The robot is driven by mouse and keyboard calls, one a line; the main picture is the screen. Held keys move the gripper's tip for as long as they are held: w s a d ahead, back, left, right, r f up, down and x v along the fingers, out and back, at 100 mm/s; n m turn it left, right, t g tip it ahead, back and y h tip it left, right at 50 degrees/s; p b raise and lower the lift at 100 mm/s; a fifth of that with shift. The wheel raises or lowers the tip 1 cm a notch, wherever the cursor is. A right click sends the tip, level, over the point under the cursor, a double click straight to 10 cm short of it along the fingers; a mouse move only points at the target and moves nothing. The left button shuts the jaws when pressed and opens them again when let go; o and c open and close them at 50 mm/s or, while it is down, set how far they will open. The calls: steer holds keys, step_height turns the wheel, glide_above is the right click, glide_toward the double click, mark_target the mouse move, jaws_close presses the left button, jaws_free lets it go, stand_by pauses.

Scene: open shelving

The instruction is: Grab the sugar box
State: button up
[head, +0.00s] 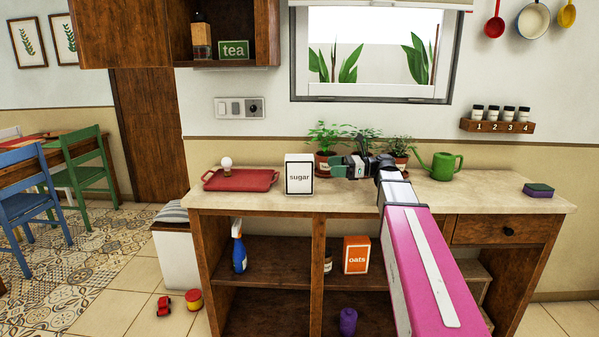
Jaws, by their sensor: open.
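The sugar box (299,179) is white with a dark-framed front reading "sugar". It stands upright on the pale countertop, right of the red tray. My gripper (339,166) is at the end of my pink and white arm, just right of the box at about the height of its upper half. The gripper points left towards the box and looks open and empty. A small gap shows between its fingertips and the box. The exact depth between them is hard to tell.
A red tray (257,182) with a light bulb (227,164) lies left of the box. Potted plants (323,139) stand behind the gripper. A green watering can (442,165) and a sponge (538,190) are to the right. An oats box (356,254) sits on the shelf below.

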mark_target(304, 164)
steer(key=shift+w+a+r, duration=0.1)
steer(key=shift+w+a, duration=0.05)
steer(key=shift+a, duration=1.65)
steer(key=shift+w+a+r, duration=0.1)
steer(key=shift+w+a, duration=0.1)
steer(key=shift+a, duration=1.65)
steer(key=shift+w+a, duration=0.15)
steer(key=shift+a, duration=1.65)
steer(key=c, duration=1.4)
steer(key=shift+o, duration=0.2)
